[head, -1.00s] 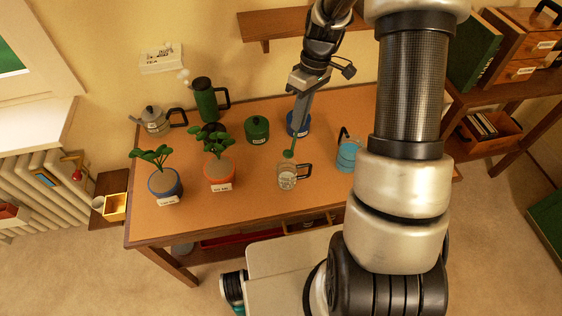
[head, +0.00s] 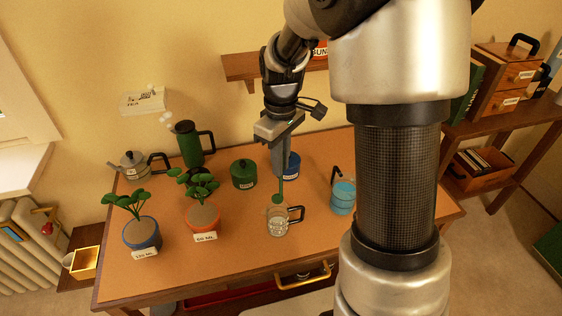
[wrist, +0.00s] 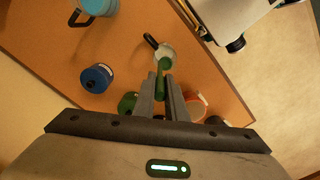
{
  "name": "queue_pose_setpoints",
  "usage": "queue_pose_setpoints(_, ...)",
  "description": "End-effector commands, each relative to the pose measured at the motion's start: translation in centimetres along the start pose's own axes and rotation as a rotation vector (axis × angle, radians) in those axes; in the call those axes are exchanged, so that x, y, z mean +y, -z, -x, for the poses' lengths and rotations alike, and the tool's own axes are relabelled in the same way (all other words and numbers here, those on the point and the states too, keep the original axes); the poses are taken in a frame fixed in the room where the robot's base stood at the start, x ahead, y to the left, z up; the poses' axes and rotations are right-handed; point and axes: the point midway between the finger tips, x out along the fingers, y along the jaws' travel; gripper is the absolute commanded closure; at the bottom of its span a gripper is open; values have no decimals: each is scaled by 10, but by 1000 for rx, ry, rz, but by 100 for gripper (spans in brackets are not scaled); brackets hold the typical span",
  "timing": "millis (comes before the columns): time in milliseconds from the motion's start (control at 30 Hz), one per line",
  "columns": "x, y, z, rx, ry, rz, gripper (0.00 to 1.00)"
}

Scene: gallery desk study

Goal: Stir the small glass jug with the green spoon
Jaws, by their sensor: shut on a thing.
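The small glass jug (head: 278,226) stands upright on the desk, clear with a dark handle on its right and a label on its front. It also shows in the wrist view (wrist: 168,53). My gripper (head: 279,174) is shut on the green spoon (head: 279,192), which hangs down almost upright. The spoon's bowl is at the jug's mouth; I cannot tell if its tip is just above or inside the rim. In the wrist view the spoon (wrist: 161,75) sits between my fingers and points toward the jug. The top of the spoon's handle is hidden by the fingers.
A jug of blue liquid (head: 343,198) stands to the right. A green pot (head: 243,174) and blue canister (head: 292,164) stand behind, near my gripper. Potted plants (head: 203,215) (head: 141,233), a green flask (head: 188,146) and kettle (head: 134,166) are left. The desk front is clear.

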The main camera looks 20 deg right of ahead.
Motion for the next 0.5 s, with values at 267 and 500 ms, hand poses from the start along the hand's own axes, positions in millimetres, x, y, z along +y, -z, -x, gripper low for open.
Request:
queue_pose_setpoints(267, 0, 0, -30, 0, 0, 0, 100)
queue_pose_setpoints(500, 0, -1, -52, -1, 2, 0, 100)
